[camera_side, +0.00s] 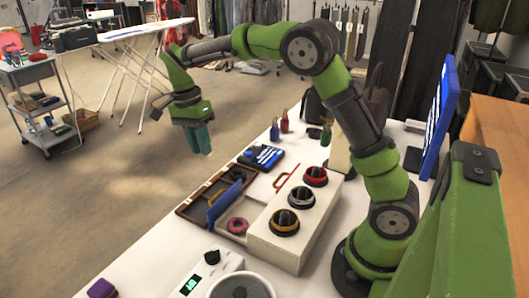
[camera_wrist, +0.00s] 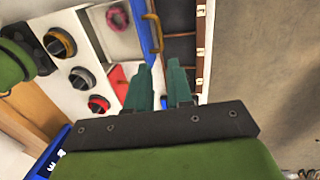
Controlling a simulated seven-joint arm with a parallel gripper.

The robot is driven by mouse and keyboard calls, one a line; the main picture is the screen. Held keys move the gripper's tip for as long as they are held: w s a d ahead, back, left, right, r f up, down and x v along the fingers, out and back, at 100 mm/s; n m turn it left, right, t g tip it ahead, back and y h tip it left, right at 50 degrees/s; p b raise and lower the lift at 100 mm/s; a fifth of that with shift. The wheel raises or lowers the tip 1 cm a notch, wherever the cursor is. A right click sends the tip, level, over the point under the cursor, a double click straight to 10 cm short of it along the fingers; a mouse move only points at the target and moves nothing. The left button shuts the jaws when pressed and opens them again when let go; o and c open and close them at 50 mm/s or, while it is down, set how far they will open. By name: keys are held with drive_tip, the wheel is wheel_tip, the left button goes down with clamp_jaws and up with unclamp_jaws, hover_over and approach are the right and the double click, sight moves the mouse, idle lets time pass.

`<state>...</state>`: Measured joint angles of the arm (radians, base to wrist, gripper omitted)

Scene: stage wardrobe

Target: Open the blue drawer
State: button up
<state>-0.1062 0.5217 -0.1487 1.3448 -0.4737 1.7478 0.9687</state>
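The blue drawer's front panel (camera_side: 225,200) stands out from the white cabinet (camera_side: 283,246), so the drawer is pulled open. A pink ring-shaped thing (camera_side: 237,226) lies inside it. In the wrist view, the blue front (camera_wrist: 146,22) is at the top, with a yellow handle (camera_wrist: 153,34) on its outer face and the pink ring (camera_wrist: 117,17) behind it. My gripper (camera_side: 200,142) is raised in the air, behind and left of the cabinet in the side view. In the wrist view, my gripper's teal fingers (camera_wrist: 162,78) are apart with nothing between them, clear of the handle.
A brown compartment case (camera_side: 188,208) lies beside the open drawer's front. A blue-and-black box (camera_side: 261,157) and small bottles (camera_side: 284,121) stand farther back. A white scale (camera_side: 205,279) is at the front.

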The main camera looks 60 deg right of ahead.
drive_tip(key=r, duration=0.3)
drive_tip(key=shift+w+r, duration=0.2)
drive_tip(key=shift+w, duration=0.1)
drive_tip(key=s+a+r+n+t+y, duration=0.1)
drive_tip(key=s+n+t, duration=0.3)
drive_tip(key=s+n, duration=0.3)
drive_tip(key=s+a+r+n+t+y, duration=0.1)
drive_tip(key=s+n+t, duration=0.4)
drive_tip(key=s, duration=0.9)
drive_tip(key=shift+s+a+r+n, duration=0.45)
drive_tip(key=shift+a+n, duration=0.1)
drive_tip(key=shift+n, duration=0.35)
